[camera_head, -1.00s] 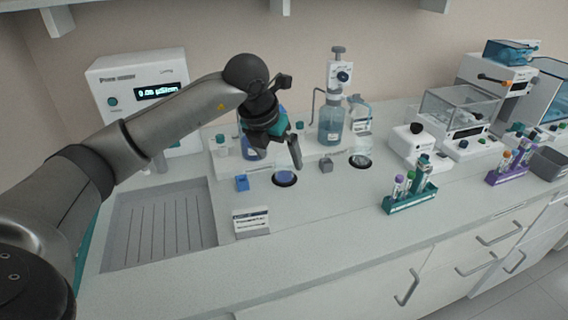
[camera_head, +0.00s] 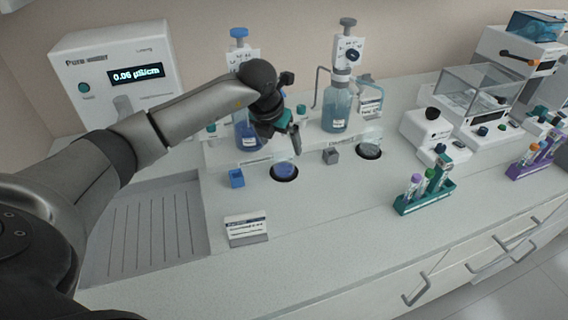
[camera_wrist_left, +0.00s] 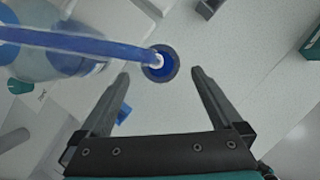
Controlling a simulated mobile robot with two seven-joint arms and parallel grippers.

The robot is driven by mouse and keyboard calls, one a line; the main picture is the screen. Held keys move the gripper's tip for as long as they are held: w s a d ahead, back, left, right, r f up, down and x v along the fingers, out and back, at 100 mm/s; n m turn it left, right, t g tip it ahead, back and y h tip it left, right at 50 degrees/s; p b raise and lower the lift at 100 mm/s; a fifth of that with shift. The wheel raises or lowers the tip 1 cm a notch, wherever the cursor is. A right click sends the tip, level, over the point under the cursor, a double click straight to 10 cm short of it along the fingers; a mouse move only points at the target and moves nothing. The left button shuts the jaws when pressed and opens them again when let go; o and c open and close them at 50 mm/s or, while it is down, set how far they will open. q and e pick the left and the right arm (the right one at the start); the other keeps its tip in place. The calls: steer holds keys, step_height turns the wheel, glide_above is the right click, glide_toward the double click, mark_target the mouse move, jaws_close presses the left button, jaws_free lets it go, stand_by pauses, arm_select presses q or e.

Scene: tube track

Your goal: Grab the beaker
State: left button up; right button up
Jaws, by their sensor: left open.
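A small beaker with blue liquid (camera_head: 285,168) stands upright on a dark round pad on the bench. My left gripper (camera_head: 292,142) is open and empty, pointing down just above and behind this beaker, apart from it. In the left wrist view the beaker (camera_wrist_left: 161,62) shows from above, ahead of and between the two open fingertips (camera_wrist_left: 161,74). A second beaker with greyish contents (camera_head: 369,149) stands on another dark pad to the right. My right gripper is not in view.
A bottle with blue liquid (camera_head: 248,137) stands behind my gripper, and a clear-blue bottle (camera_head: 337,110) to its right. A blue block (camera_head: 236,178), a grey block (camera_head: 330,156) and a label stand (camera_head: 246,229) are nearby. A teal tube rack (camera_head: 425,196) is right.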

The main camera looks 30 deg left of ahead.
mark_target(284, 153)
arm_select(q)
steer(key=shift+x, duration=3.1)
steer(key=shift+w, duration=0.1)
steer(key=c, duration=1.3)
